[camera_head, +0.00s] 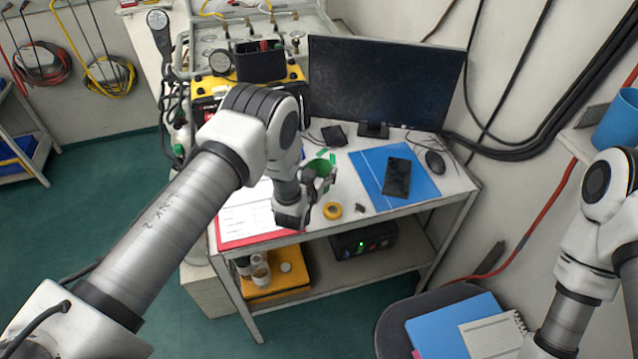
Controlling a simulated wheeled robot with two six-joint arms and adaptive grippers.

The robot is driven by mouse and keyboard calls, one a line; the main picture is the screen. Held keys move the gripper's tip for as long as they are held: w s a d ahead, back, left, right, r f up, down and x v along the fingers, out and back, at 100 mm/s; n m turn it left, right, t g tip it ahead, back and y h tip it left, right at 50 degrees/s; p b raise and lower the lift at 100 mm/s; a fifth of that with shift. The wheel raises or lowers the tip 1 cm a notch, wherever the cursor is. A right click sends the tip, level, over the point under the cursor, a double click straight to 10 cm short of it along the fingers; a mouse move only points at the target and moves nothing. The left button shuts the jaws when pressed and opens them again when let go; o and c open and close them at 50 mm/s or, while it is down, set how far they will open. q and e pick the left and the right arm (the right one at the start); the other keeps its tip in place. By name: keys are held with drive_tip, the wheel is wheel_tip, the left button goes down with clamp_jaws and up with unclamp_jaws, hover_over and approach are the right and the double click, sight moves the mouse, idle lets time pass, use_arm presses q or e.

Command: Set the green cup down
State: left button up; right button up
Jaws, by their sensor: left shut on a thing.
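The green cup (319,168) is in the camera_head view, just right of my left wrist and above the white desk. My left gripper (324,180) is shut on the cup; its fingers are small here and partly hide the cup. I cannot tell whether the cup's base touches the desk. My right arm shows at the right edge, but its gripper is out of view.
A yellow tape roll (332,211) lies close to the cup. A red clipboard (240,242) is at the front left. A monitor (385,80) stands behind.

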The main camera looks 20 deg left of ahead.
use_arm(q)
drive_tip(key=f, duration=0.1)
drive_tip(key=s+f+b, duration=0.1)
drive_tip(key=f, duration=0.1)
drive_tip(key=shift+w+f, duration=0.1)
drive_tip(key=shift+w, duration=0.1)
drive_tip(key=o, duration=1)
use_arm(e)
drive_tip(key=shift+s+f, duration=0.2)
drive_tip(key=shift+f, duration=0.65)
use_arm(q)
drive_tip(key=shift+s, duration=0.1)
